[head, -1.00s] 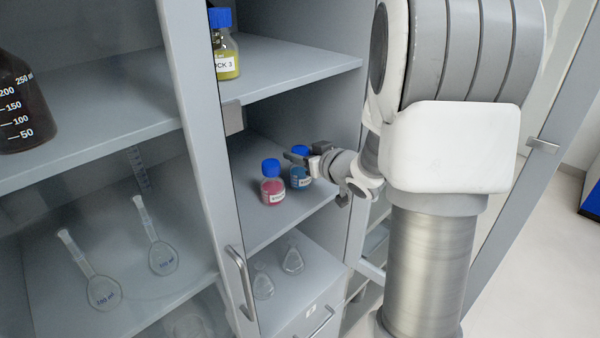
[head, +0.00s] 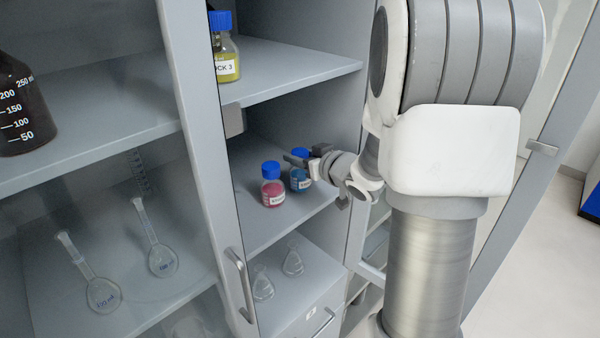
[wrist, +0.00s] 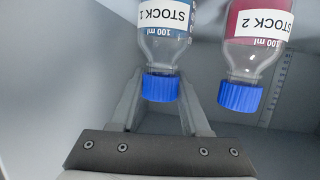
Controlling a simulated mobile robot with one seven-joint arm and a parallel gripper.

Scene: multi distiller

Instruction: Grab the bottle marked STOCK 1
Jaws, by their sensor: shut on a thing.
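The STOCK 1 bottle (head: 300,181) holds blue liquid and has a blue cap. It stands on the middle shelf in the head view, partly hidden by my gripper (head: 306,157). In the wrist view the STOCK 1 bottle (wrist: 164,45) appears upside down, its label readable. My gripper (wrist: 160,95) has its two fingers on either side of the bottle's blue cap and neck and is shut on it. The bottle looks upright and at shelf level; I cannot tell whether its base touches the shelf.
The STOCK 2 bottle (head: 272,186), with pink liquid, stands close beside STOCK 1. It also shows in the wrist view (wrist: 256,40). A yellow STOCK 3 bottle (head: 226,55) stands on the shelf above. Flasks (head: 292,262) stand below. The cabinet's side wall is near my arm.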

